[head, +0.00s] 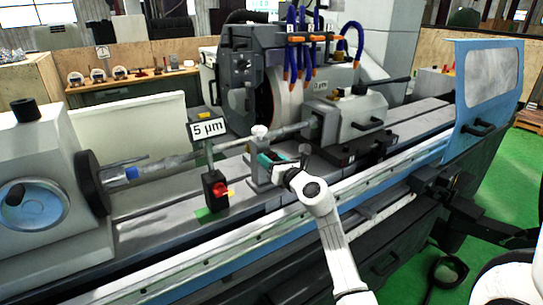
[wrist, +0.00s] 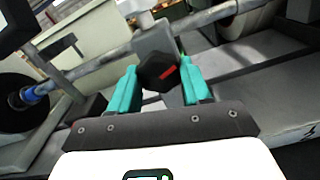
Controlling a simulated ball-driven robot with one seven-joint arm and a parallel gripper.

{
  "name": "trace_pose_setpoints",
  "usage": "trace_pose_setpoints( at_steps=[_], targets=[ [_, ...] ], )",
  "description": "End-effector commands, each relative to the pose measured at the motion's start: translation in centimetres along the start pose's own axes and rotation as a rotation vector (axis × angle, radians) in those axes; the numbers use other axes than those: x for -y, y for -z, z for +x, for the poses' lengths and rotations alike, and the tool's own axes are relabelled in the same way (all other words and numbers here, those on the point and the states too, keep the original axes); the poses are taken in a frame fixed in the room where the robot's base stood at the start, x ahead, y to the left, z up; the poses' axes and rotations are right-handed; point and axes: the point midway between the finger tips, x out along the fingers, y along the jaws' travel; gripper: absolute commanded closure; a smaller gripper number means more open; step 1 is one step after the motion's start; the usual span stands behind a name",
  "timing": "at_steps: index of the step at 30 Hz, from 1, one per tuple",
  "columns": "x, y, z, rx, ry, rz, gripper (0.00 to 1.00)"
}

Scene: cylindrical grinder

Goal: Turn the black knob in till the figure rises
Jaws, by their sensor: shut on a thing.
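The black knob (wrist: 157,73), with a red mark on its face, sits between the two teal fingers of my gripper (wrist: 160,88) in the wrist view. The gripper is shut on it. In the head view my gripper (head: 270,160) meets the front of the grey upright support (head: 258,172) at mid-bed, and the knob is hidden there. The figure sign (head: 207,128) stands on a post left of the support and reads "5 µm". The long workpiece shaft (head: 180,162) passes behind the gripper.
A black box with a red lamp (head: 216,190) stands left of my gripper. The wheel head (head: 250,80) with blue hoses is behind, the tailstock (head: 350,115) to the right. The grey headstock (head: 35,190) is at the left. A blue guard (head: 487,85) stands at the right.

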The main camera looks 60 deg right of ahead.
Motion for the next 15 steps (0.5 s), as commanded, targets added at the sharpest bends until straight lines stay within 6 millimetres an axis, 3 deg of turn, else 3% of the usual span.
trace_pose_setpoints(
  at_steps=[15],
  targets=[
    [-0.12, -0.2, 0.0, -0.003, 0.0, 0.359, 0.83]
  ],
)
